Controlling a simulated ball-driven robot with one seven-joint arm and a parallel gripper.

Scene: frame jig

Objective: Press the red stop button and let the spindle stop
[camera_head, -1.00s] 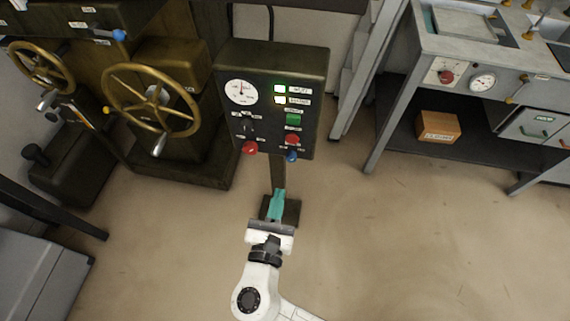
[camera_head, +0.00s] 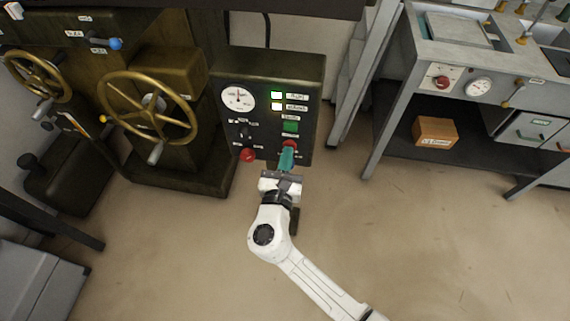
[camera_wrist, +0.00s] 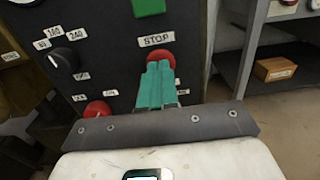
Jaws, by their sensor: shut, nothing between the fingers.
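The red stop button (camera_head: 290,144) is on the front of a dark control panel (camera_head: 315,110). In the wrist view the red button (camera_wrist: 161,56) sits just below a STOP label (camera_wrist: 156,40), and its lower part is hidden behind my fingers. My gripper (camera_head: 287,150) is shut and empty, its teal fingers together with the tips at the button. In the wrist view the fingertips (camera_wrist: 158,68) overlap the button; I cannot tell whether they touch it or whether it is pushed in. I cannot make out the spindle's motion.
A second red knob (camera_head: 248,155) is at the panel's lower left. A green button (camera_head: 291,127) is above the stop button, near two lit lamps and a round dial (camera_head: 238,98). A brass handwheel (camera_head: 148,108) is left; a grey bench (camera_head: 400,90) is right. The floor between is clear.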

